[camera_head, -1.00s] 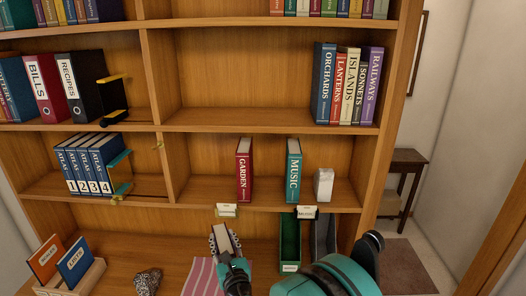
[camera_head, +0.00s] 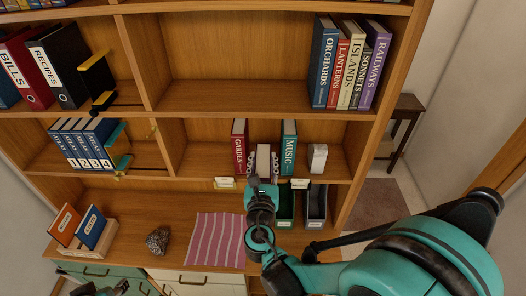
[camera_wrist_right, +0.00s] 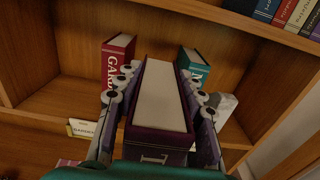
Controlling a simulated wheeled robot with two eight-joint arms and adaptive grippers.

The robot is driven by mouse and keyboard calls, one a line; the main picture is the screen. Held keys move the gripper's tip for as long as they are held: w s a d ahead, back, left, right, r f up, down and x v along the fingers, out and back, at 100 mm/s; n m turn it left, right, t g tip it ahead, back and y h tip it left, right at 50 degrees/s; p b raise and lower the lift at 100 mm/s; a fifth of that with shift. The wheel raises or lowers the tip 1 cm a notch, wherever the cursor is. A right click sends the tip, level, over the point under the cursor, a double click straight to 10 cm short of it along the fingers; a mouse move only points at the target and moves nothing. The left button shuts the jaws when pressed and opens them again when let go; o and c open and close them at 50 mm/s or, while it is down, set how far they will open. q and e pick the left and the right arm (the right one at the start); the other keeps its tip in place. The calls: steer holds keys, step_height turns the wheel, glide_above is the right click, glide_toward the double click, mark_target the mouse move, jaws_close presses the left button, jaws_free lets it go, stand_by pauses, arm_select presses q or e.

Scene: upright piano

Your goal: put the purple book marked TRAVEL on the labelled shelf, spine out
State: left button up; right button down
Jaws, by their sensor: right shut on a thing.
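My right gripper (camera_head: 263,168) is shut on the purple book (camera_head: 263,155), its fingers along both sides. In the right wrist view the same book (camera_wrist_right: 159,105) shows its pale page block and dark purple cover edge between the fingers (camera_wrist_right: 158,100); its title is not readable. The book is at the gap between the red GARDEN book (camera_head: 239,145) and the green MUSIC book (camera_head: 289,145), which stand upright on the labelled shelf (camera_head: 205,165). I cannot tell whether it touches the shelf board. A dark part of my left gripper (camera_head: 103,290) shows at the lower left edge.
Shelf-edge tags (camera_head: 224,183) sit below the books. A pale block (camera_head: 317,157) stands right of MUSIC. Below are a striped cloth (camera_head: 217,238), a patterned stone (camera_head: 158,239) and dark bins (camera_head: 316,205). The shelf above has free room left of its book row.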

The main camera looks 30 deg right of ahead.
steer(key=shift+s, duration=0.1)
stand_by(0.3)
steer(key=b+x, duration=0.4)
steer(key=x, duration=1.6)
steer(key=shift+a, duration=0.2)
steer(key=shift+f+b, duration=0.7)
steer(key=shift+b, duration=0.05)
stand_by(0.3)
steer(key=c, duration=1)
jaws_free()
steer(key=shift+o, duration=0.7)
steer(key=shift+r, duration=0.1)
